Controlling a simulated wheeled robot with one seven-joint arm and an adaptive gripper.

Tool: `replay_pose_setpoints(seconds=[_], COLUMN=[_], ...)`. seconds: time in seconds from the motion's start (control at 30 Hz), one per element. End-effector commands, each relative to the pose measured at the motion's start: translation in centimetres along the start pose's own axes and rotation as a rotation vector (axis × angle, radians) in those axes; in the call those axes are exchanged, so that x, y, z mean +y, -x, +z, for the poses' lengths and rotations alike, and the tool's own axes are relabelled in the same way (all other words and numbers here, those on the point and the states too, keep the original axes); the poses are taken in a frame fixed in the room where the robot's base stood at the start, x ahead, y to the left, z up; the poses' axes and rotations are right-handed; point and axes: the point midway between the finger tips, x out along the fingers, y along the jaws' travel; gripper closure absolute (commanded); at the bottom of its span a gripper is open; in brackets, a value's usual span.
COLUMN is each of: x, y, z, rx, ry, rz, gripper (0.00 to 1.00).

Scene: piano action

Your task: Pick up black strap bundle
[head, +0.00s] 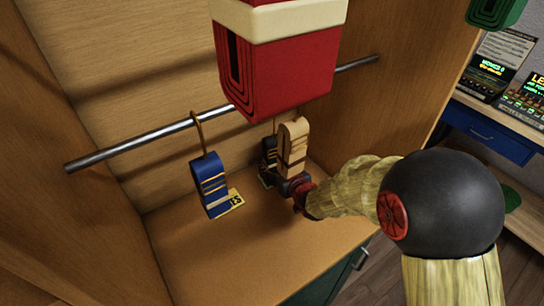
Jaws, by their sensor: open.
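The black strap bundle (268,152) hangs from the metal rail, mostly hidden behind a beige strap bundle (293,147). Only its dark left side shows, with thin lighter bands. My gripper (288,184) is small and dark with red parts, at the lower end of the beige bundle. It is open, and its fingertips are partly hidden. I cannot tell whether it touches either bundle.
A blue strap bundle (209,184) hangs on the metal rail (130,143) to the left. A large red block with a cream band (280,65) fills the top middle. Wooden walls enclose the cabinet; its floor (240,250) is clear in front. A blue-drawer desk (490,130) stands right.

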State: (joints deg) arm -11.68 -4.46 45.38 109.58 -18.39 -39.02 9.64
Motion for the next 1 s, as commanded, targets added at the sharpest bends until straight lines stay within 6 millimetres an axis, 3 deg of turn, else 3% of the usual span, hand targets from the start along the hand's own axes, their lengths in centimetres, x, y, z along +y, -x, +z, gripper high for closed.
replay_pose_setpoints(seconds=[0.2, 0.5, 1.0], x=[0.0, 0.0, 0.0], y=[-2.7, -3.0, -3.0], z=[0.2, 0.1, 0.1], rx=[-0.001, -0.001, -0.001], ry=[0.0, -0.001, 0.0], rz=[0.0, 0.001, 0.001], gripper=[0.41, 0.42, 0.7])
